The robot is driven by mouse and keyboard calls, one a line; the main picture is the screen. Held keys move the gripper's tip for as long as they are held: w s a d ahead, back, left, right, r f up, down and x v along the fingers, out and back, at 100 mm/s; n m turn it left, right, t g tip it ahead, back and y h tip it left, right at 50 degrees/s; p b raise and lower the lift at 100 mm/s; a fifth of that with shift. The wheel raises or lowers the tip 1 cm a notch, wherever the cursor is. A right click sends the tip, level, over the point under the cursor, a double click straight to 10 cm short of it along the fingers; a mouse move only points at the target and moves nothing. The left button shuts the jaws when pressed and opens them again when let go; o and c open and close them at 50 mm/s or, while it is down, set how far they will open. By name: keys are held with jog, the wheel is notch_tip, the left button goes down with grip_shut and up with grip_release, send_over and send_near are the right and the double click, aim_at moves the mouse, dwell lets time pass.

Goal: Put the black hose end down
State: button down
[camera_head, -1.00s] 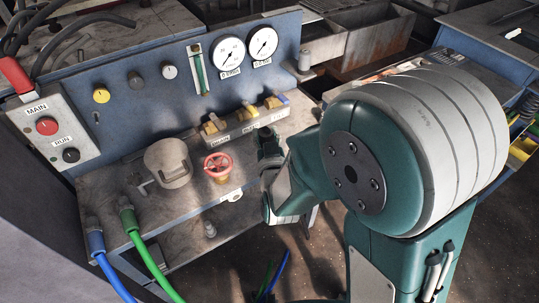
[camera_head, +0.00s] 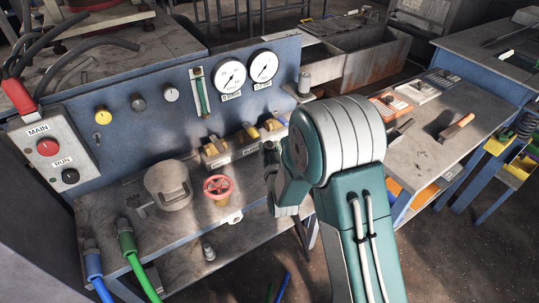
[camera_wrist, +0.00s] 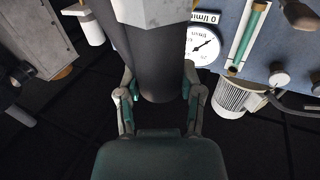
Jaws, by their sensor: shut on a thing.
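In the wrist view my gripper (camera_wrist: 162,95) is shut on a thick dark cylinder, which looks like the black hose end (camera_wrist: 153,62). A pale, faceted collar sits at its far end, at the top of the picture. A finger presses each side. In the head view my arm's end (camera_head: 275,165) is beside the right end of the panel's shelf, and the fingers and what they hold cannot be made out.
The blue panel (camera_head: 150,105) carries gauges, knobs and a switch box (camera_head: 55,152). A red valve wheel (camera_head: 217,187) and a round grey canister (camera_head: 168,185) stand on the shelf. A workbench (camera_head: 440,150) with tools is at the right.

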jog(key=shift+w+d+f, duration=0.1)
jog(key=shift+w+f, duration=0.1)
jog(key=shift+f, duration=0.05)
jog(key=f, duration=0.3)
jog(key=shift+w+d+f, duration=0.1)
jog(key=shift+w+f, duration=0.1)
jog(key=shift+f, duration=0.05)
jog(key=shift+c, duration=1.2)
grip_release()
jog(key=shift+f, duration=0.1)
jog(key=s+d, duration=0.2)
jog(key=s, duration=0.9)
jog(key=shift+s+d, duration=0.15)
jog(key=shift+s, duration=0.25)
